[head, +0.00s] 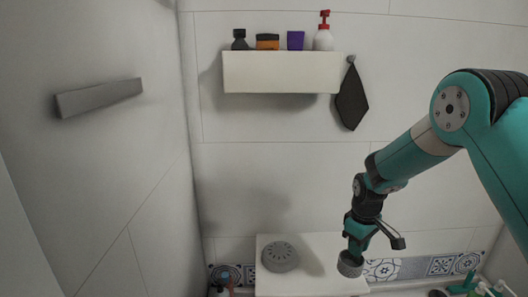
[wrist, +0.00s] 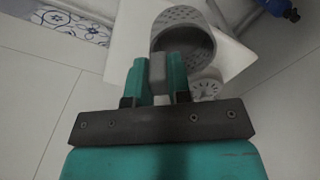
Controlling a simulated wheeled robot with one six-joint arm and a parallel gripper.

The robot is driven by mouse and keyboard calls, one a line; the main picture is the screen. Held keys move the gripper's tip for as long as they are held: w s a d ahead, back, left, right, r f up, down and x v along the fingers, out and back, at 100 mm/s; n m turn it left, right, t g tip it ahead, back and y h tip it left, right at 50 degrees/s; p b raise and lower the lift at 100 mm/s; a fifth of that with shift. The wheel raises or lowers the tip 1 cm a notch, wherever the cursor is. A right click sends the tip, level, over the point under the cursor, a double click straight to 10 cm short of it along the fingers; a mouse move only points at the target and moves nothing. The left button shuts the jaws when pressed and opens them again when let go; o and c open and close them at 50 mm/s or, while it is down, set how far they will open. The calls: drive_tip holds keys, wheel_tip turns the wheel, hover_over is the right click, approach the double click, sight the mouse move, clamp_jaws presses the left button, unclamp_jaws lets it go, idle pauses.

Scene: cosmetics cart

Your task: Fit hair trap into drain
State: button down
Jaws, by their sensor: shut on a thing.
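My gripper (head: 354,246) points down at the right end of a white ledge in the head view. It is shut on the hair trap (head: 349,265), a grey round cup. In the wrist view the fingers (wrist: 158,75) close on a grey tab or wall, and the perforated cup (wrist: 183,38) lies just beyond them, seen at an angle. A grey round slotted cover (head: 280,256) lies on the ledge, left of my gripper; a slotted disc (wrist: 205,89) also shows in the wrist view. I cannot make out an open drain hole in either view.
The white ledge (head: 300,284) stands along the tiled wall. A wall shelf (head: 280,73) holds bottles and boxes, with a dark cloth (head: 351,97) hanging beside it. A grey bar (head: 98,98) is on the left wall. A blue-capped item (wrist: 280,8) is at upper right.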

drive_tip(key=s+d+f+m+p, duration=0.1)
drive_tip(key=s+d+f+m, duration=0.3)
drive_tip(key=s+m, duration=0.35)
drive_tip(key=s+r+p, duration=0.3)
drive_tip(key=r+p, duration=0.5)
drive_tip(key=p, duration=0.2)
drive_tip(key=s+r+p, duration=0.4)
drive_tip(key=r+p, duration=0.4)
drive_tip(key=p, duration=0.1)
drive_tip(key=shift+a+r+p, duration=0.2)
drive_tip(key=shift+r+p, duration=0.2)
